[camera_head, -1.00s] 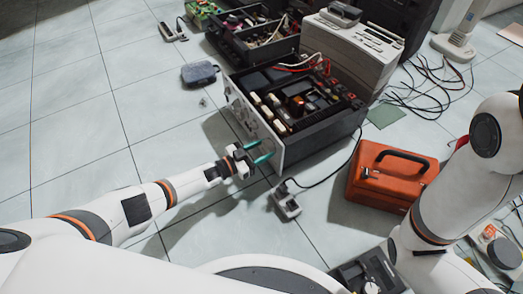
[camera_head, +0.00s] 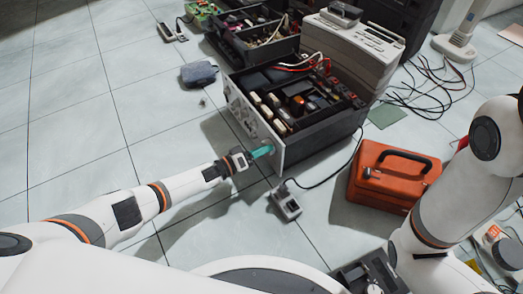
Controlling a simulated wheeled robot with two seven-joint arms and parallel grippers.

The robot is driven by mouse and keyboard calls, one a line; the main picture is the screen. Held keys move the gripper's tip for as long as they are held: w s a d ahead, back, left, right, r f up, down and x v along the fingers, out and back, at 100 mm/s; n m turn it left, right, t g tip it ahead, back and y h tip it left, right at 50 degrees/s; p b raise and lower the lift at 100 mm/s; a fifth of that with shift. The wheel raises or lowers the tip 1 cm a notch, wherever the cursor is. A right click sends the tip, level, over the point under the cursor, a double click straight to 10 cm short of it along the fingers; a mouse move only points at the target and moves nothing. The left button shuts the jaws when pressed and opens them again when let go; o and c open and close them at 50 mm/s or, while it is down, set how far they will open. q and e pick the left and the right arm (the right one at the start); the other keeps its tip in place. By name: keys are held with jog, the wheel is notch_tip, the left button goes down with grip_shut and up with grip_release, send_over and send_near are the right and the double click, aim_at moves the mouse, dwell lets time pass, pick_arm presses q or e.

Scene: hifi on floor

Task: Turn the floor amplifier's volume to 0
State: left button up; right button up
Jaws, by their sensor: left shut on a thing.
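The floor amplifier (camera_head: 300,108) is an open-topped black and silver unit on the tiled floor, its inner parts exposed. Its silver front panel (camera_head: 250,120) faces left and carries several small knobs, seen at a steep angle. My left gripper (camera_head: 263,151) reaches in from the lower left. Its teal fingertips are closed together at the panel's near lower end, on what appears to be the volume knob. The fingers hide the knob, so its setting cannot be read.
An orange toolbox (camera_head: 392,177) stands right of the amplifier. A power strip (camera_head: 285,203) with a black cable lies just below the panel. A dark pouch (camera_head: 198,74) lies beyond. Other open equipment (camera_head: 253,35) and a grey printer-like unit (camera_head: 352,45) stand behind. Floor at left is clear.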

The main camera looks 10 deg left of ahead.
pick_arm(q)
jog(key=shift+n+b, duration=0.45)
jog(key=shift+n, duration=4.55)
jog(key=o, duration=1)
jog(key=shift+a, duration=0.1)
jog(key=p+v, duration=0.5)
jog(key=v, duration=0.7)
